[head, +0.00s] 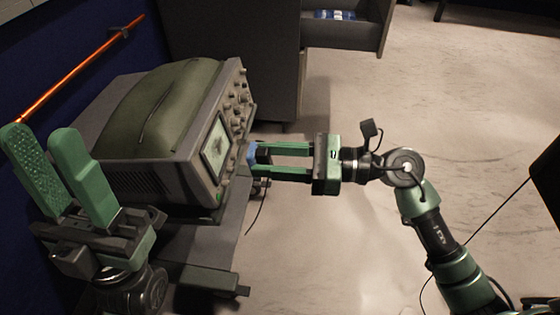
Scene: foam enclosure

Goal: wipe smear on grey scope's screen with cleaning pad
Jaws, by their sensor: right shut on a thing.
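The grey scope (150,180) stands on a cart at the left, with its front face turned to the right. Its pale screen (215,148) shows at a steep slant, and I cannot make out a smear on it. My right gripper (258,161) comes in from the right and is shut on the blue cleaning pad (252,153). The pad is close in front of the scope's face beside the screen; I cannot tell whether it touches. My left gripper (40,138) is raised at the lower left, open and empty, in front of the scope's side.
An olive pouch (160,110) lies on top of the scope. The cart (205,245) is below it. A dark cabinet with an open drawer (345,35) stands behind. An orange rod (75,72) runs along the blue wall. The floor to the right is mostly clear.

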